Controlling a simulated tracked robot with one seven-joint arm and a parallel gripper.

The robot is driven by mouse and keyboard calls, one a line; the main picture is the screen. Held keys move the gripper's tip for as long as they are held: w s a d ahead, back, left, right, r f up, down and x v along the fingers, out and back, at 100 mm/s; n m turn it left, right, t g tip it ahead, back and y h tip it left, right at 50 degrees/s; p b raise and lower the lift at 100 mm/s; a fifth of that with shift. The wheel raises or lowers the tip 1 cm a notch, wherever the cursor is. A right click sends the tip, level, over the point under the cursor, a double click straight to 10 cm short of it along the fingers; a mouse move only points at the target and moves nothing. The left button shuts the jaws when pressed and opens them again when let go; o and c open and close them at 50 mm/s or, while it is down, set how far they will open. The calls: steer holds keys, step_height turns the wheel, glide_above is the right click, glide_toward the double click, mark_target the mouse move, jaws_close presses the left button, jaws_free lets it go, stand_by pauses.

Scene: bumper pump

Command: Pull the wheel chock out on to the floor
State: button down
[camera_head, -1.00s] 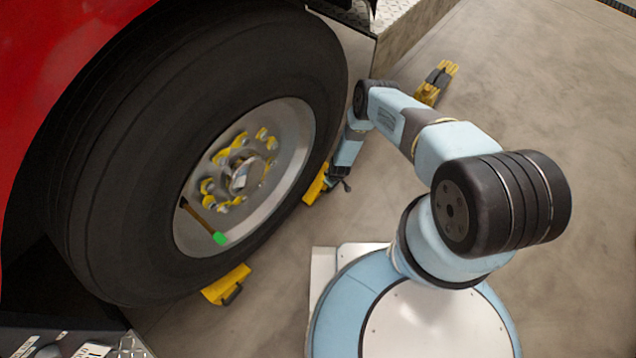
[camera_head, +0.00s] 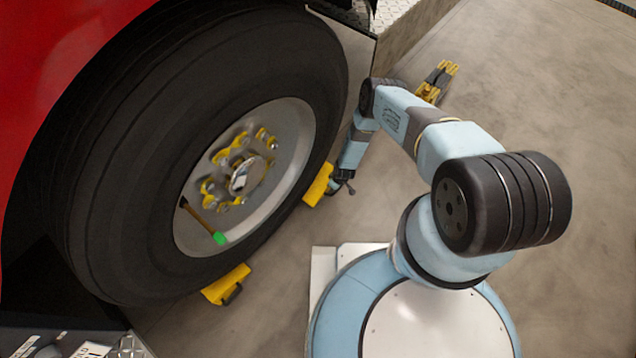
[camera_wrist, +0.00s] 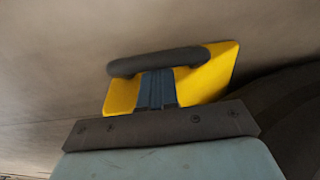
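The yellow wheel chock (camera_head: 317,186) lies on the floor by the right side of the big black tyre (camera_head: 85,190). In the wrist view the chock (camera_wrist: 205,80) shows its dark bar handle (camera_wrist: 158,61). My gripper (camera_wrist: 157,85) is at this handle, its two blue fingers close together and reaching under the bar. The fingers appear shut on the handle; their very tips are hidden behind it. In the head view my gripper (camera_head: 340,184) is small and sits at the chock's right end. Whether the chock still touches the tyre is hard to tell.
A second yellow chock (camera_head: 228,285) lies at the tyre's near side. A yellow and black object (camera_head: 437,82) lies on the floor behind my arm. The red vehicle body (camera_head: 60,60) overhangs at left. Concrete floor (camera_head: 570,130) is clear at right.

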steer(key=s+d, duration=1.2)
steer(key=d, duration=0.3)
steer(key=shift+d, duration=0.2)
stand_by(2.5)
steer(key=shift+w+a, duration=0.3)
steer(key=shift+a, duration=0.15)
steer(key=shift+r, duration=0.15)
step_height(320, 180, up, 10)
stand_by(1.7)
steer(key=shift+w, duration=0.1)
stand_by(0.4)
